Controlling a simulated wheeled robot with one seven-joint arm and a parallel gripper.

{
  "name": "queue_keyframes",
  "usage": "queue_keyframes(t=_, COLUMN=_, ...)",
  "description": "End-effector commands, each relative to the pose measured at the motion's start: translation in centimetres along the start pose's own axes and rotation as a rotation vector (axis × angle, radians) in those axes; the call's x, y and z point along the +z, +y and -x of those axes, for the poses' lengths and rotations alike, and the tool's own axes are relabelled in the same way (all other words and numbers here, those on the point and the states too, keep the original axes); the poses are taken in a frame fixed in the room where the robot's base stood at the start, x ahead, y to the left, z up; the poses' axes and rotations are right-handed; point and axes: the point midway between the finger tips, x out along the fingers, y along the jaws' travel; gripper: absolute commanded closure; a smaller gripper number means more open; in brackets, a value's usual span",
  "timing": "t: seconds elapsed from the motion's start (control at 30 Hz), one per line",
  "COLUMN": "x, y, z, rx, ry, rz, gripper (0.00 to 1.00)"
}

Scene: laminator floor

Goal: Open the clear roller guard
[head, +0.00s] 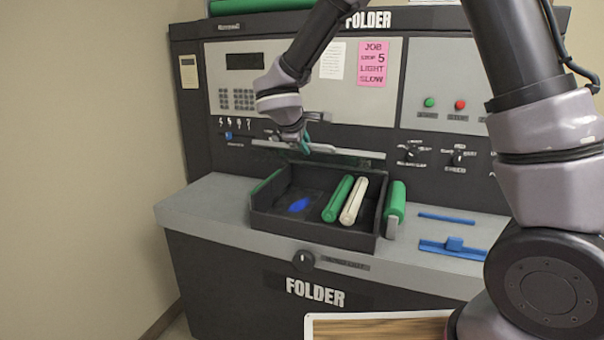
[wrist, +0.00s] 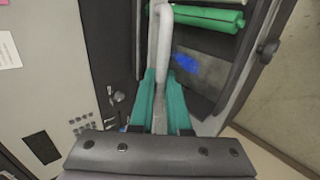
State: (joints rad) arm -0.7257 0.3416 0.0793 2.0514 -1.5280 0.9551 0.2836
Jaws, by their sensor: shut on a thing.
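The clear roller guard shows mainly as a long pale grey bar (head: 345,153) above the back of the dark roller bay (head: 312,233). Its clear sheet is hard to make out, so I cannot tell its exact angle. My gripper (head: 305,146) is at the bar, left of its middle. In the wrist view my gripper's teal fingers (wrist: 162,74) are shut on the bar (wrist: 164,35), one on each side. The bar runs up between them and bends at its far end. Inside the bay lie a green roller (head: 338,198) and a cream roller (head: 354,201).
A blue piece (head: 298,205) lies on the bay floor. Another green roller (head: 396,199) is at the bay's right. Blue parts (head: 452,248) lie on the grey deck further right. The control panel (head: 260,85) stands close behind the bar. A dark knob (head: 304,259) is in front.

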Motion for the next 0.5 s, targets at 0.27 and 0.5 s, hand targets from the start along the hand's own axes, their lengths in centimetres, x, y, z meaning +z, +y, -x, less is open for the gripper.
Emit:
queue_keyframes(t=0.27, x=0.0, y=7.8, z=0.9, rx=-0.141, ry=0.001, rz=-0.008, gripper=1.00)
queue_keyframes(t=0.5, x=0.0, y=15.3, z=0.0, rx=-0.139, ry=-0.002, rz=-0.007, gripper=1.00)
